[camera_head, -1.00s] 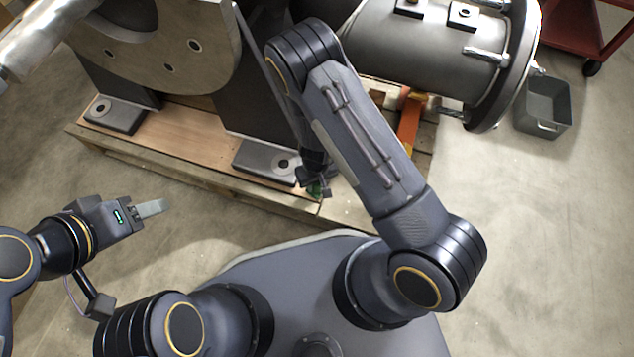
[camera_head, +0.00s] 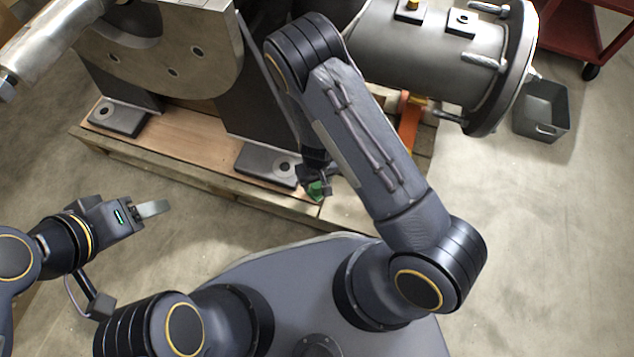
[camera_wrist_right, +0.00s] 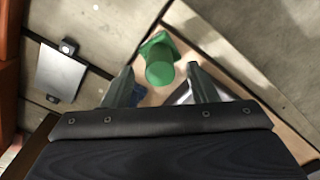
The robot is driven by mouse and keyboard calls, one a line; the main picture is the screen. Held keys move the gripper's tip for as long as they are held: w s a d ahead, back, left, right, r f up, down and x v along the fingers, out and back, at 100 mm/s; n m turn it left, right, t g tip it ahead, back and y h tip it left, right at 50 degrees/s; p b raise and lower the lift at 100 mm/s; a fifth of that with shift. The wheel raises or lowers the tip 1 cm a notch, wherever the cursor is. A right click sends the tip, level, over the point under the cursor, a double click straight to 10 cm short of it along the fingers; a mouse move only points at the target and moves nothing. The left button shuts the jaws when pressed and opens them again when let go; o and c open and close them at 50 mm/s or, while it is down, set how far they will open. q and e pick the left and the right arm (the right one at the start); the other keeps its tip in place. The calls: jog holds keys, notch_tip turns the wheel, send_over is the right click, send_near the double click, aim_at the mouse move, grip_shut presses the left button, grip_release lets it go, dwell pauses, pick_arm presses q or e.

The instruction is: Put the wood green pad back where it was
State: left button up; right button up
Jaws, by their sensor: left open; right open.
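The green pad (camera_head: 316,191) shows at the front right corner of the wooden board, partly hidden by my right gripper. In the right wrist view the green pad (camera_wrist_right: 160,62) has a round knob on a squarish base and lies just past and between the fingertips. My right gripper (camera_wrist_right: 160,82) is open, with a finger on either side of the knob and visible gaps to it. In the head view my right gripper (camera_head: 314,180) is over the board corner. My left gripper (camera_head: 152,209) is open and empty over the floor at left.
A wooden board (camera_head: 190,137) on a pallet (camera_head: 150,166) bears a grey casing half with dark feet (camera_head: 266,164). A flanged cylinder (camera_head: 430,55) stands behind my right arm, with an orange piece (camera_head: 410,120) below. A grey bin (camera_head: 541,110) is at right.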

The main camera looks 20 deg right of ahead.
notch_tip(320, 180, up, 9)
jog(key=p, duration=0.3)
notch_tip(320, 180, up, 12)
jog(key=m+y, duration=0.2)
jog(key=y, duration=0.2)
send_over(317, 185)
jog(key=a, duration=0.1)
notch_tip(317, 185, up, 12)
jog(key=s+d+t+y, duration=0.2)
jog(key=s+d, duration=0.1)
jog(key=s+d+r+t+h, duration=0.1)
jog(key=s+d+r, duration=0.2)
jog(key=s, duration=0.3)
jog(key=s+d+r+t+h, duration=0.1)
jog(key=s+d+r+t, duration=0.1)
jog(key=s+d+r, duration=0.2)
notch_tip(317, 185, up, 2)
jog(key=s, duration=0.3)
jog(key=shift+r+m+t, duration=0.2)
jog(key=shift+m+t, duration=0.1)
jog(key=shift+m, duration=0.1)
jog(key=shift+d, duration=0.1)
